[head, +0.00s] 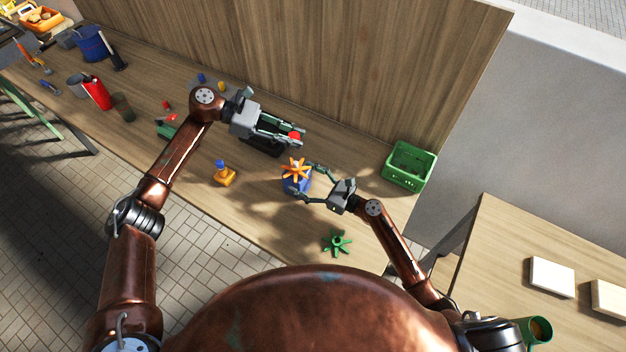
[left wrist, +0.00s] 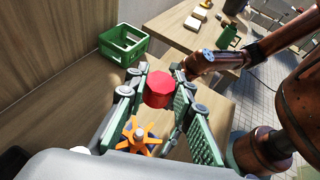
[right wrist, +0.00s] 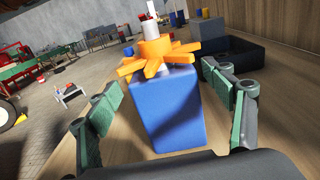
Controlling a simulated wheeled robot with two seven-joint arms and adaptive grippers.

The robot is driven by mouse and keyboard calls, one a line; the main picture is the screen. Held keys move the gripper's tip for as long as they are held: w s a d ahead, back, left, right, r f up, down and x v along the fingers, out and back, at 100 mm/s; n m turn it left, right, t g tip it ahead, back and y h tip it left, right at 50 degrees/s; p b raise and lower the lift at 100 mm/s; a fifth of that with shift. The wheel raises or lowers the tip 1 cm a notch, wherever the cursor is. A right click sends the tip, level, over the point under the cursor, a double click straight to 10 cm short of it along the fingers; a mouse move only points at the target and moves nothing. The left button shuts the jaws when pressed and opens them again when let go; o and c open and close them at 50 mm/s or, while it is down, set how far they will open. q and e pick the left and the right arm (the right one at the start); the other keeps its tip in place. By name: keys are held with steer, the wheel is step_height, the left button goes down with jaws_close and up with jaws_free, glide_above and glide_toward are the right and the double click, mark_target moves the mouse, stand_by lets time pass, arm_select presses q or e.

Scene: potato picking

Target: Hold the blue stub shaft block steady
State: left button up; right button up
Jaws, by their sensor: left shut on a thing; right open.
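The blue stub shaft block (head: 299,187) stands on the bench with an orange spoked wheel (head: 295,168) on top. In the right wrist view the block (right wrist: 170,115) stands upright below the wheel (right wrist: 157,55), with a pale shaft tip above it. My right gripper (head: 303,181) is open, with its fingers on either side of the block and gaps visible in the right wrist view (right wrist: 165,112). My left gripper (head: 291,136) is shut on a red octagonal piece (left wrist: 160,88), held beyond the block on the bench's wall side.
A black tray (head: 259,150) lies under my left gripper. A green crate (head: 409,166) stands at the right by the wooden panel. A green spoked wheel (head: 337,243) lies near the front edge.

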arm_select(q)
steer(key=shift+w+f, duration=0.3)
steer(key=shift+w, duration=0.15)
arm_select(e)
steer(key=shift+w+a+f, duration=0.2)
steer(key=shift+w+a, duration=0.65)
steer(key=shift+w, duration=0.15)
steer(key=shift+w+a, duration=0.1)
steer(key=shift+a, duration=0.05)
arm_select(q)
steer(key=shift+s+r, duration=0.2)
steer(key=shift+s, duration=0.15)
arm_select(e)
steer(key=shift+a+r, duration=0.1)
steer(key=shift+r, duration=0.05)
arm_select(q)
steer(key=shift+w+f, duration=0.1)
steer(key=shift+w, duration=0.05)
